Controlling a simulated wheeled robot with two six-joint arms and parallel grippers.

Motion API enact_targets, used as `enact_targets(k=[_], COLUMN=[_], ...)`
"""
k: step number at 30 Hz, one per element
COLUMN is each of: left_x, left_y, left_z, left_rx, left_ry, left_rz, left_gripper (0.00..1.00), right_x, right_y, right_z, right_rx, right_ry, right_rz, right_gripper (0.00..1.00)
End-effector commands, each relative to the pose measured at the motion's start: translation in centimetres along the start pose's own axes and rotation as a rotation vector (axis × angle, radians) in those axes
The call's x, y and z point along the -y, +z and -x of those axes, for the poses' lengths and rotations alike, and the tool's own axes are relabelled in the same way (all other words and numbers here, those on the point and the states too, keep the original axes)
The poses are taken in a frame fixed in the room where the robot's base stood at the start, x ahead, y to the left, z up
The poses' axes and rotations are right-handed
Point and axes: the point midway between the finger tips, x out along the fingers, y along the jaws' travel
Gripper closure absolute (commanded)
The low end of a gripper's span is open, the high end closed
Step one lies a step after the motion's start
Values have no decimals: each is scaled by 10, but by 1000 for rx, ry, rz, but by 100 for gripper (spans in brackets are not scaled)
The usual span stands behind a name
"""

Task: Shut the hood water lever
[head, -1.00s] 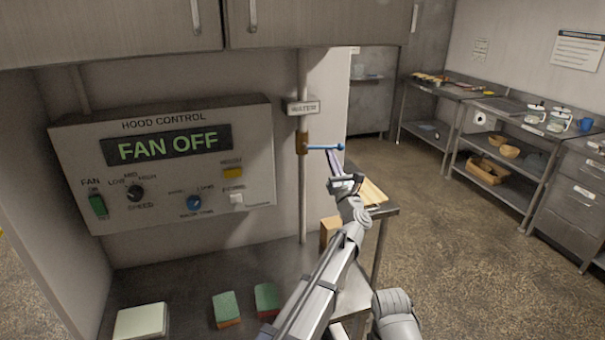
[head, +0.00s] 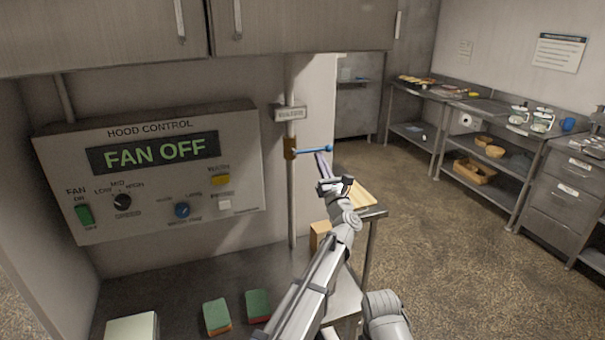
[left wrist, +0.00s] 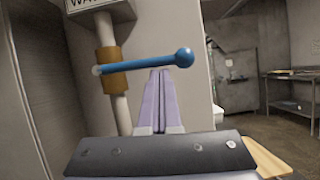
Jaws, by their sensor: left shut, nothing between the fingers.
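The hood water lever (head: 314,149) is a blue bar with a ball end. It sticks out level to the right from a brass valve (head: 290,148) on a vertical pipe, under a small label plate (head: 290,113). My left gripper (head: 321,157) is shut and empty, with its fingertips just below the lever. In the left wrist view the lever (left wrist: 140,63) crosses just above and in front of the lilac fingertips (left wrist: 159,74), near its ball end. I cannot tell whether they touch. My right gripper does not show.
The hood control panel (head: 155,175) on the wall left of the pipe reads FAN OFF. Cabinets (head: 300,25) hang above. Sponges (head: 217,315) lie on the counter (head: 180,290) below. A wooden board (head: 358,195) lies behind my arm. Open floor lies to the right.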

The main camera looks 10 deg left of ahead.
Motion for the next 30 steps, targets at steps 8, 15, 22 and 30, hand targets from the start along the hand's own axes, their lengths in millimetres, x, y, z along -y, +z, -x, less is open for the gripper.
enact_targets(k=[8,15,22,30], left_x=[1,-1,0,2], left_y=[-25,-42,-41,-38], left_z=[7,38,89,110], left_rx=[0,0,-1,0], left_ry=[1,-2,-1,1], left_rz=[0,1,1,-1], left_gripper=[100,100,100,100], right_x=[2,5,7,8], right_y=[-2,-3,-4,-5], right_z=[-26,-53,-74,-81], right_rx=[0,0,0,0], right_ry=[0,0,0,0], right_rz=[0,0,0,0], right_gripper=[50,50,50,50])
